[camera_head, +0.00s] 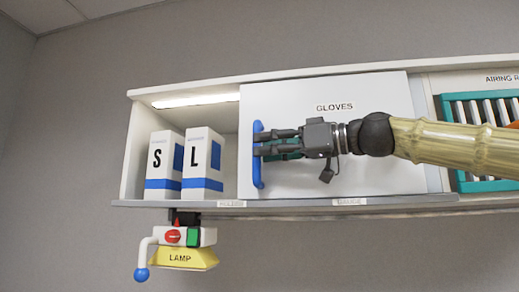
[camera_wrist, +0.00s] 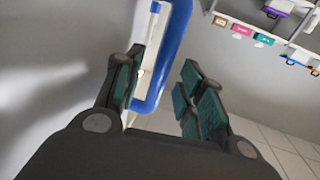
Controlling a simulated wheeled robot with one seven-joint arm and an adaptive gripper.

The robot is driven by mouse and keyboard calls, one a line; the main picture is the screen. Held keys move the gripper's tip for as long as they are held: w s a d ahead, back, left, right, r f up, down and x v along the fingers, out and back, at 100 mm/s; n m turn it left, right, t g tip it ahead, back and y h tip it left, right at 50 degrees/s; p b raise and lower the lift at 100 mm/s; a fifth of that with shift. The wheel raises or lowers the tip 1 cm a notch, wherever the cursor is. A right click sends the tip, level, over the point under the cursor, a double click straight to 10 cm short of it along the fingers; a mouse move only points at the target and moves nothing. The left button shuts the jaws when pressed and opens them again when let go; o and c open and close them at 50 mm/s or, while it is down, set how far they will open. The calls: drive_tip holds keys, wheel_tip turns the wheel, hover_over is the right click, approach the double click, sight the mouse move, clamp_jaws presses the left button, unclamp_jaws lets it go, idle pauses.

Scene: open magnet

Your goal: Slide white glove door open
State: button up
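The white glove door (camera_head: 350,95), marked GLOVES, covers the middle of the wall cabinet. Left of its edge the compartment is open to view. A blue upright handle (camera_head: 258,170) sits at the door's left edge; it shows as a blue bar in the wrist view (camera_wrist: 174,55). My gripper (camera_head: 272,143) reaches in from the right at handle height, its fingertips close to the handle. In the wrist view my gripper (camera_wrist: 165,90) has its fingers apart, with the handle bar between them and nearer the left finger. Whether a finger touches the bar I cannot tell.
Boxes marked S (camera_head: 163,158) and L (camera_head: 204,158) stand in the open left compartment. A yellow lamp unit (camera_head: 180,258) with a blue-knobbed lever hangs below the shelf. A teal airing rack (camera_head: 480,184) is at the right.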

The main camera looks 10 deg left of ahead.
drive_tip(key=v, duration=0.9)
drive_tip(key=shift+s+d+f, duration=0.1)
idle(0.3)
